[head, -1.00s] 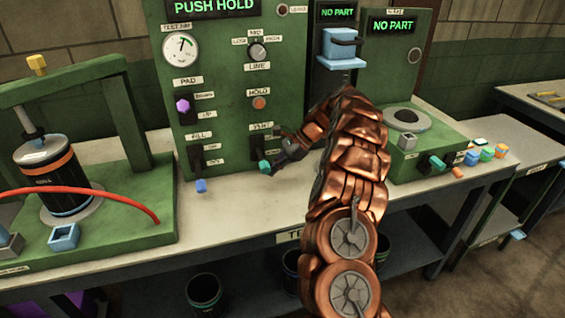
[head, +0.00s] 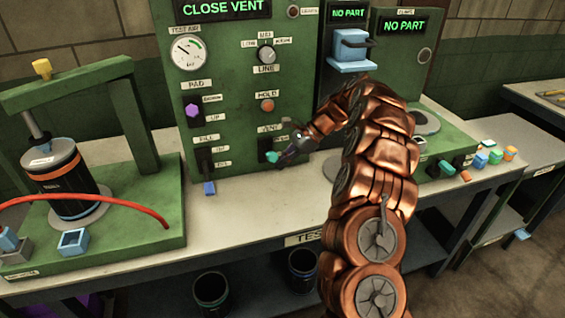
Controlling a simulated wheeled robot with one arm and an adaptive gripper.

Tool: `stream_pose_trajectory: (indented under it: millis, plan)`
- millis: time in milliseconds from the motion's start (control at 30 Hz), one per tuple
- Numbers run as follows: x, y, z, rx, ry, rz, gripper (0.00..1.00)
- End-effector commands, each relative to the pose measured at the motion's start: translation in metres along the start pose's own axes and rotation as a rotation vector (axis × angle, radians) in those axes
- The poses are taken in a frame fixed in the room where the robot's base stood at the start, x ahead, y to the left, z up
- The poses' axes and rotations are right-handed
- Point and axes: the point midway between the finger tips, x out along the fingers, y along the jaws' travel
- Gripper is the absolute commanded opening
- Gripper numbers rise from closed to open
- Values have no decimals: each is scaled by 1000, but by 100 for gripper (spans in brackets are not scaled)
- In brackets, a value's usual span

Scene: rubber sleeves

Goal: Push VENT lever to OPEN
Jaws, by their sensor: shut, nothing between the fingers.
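The VENT lever (head: 272,157) has a teal tip and sticks out low on the green test panel, under the VENT label. It points outward and a little down. My gripper (head: 283,153) is shut and empty, just right of the teal tip. I cannot tell whether they touch. The gripper and wrist hide part of the lever's slot and its labels. The panel display (head: 222,9) reads CLOSE VENT.
The FILL lever (head: 209,188) with a blue tip hangs to the left. The HOLD button (head: 267,105) and LINE knob (head: 266,55) are above. A green press frame (head: 140,120) with a red hose (head: 95,199) stands at left. Small coloured blocks (head: 495,156) lie at right.

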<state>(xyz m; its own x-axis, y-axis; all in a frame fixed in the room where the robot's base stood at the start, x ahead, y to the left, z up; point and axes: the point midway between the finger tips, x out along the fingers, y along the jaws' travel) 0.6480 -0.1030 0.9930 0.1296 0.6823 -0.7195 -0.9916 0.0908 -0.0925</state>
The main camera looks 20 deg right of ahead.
Motion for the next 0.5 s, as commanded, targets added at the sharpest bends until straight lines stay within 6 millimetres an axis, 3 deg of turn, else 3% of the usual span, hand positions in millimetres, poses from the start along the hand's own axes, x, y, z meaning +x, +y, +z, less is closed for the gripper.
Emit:
stream_pose_trajectory:
  millis: [500]
  plan:
    - [-7,-1,8,-1,0,1,0]
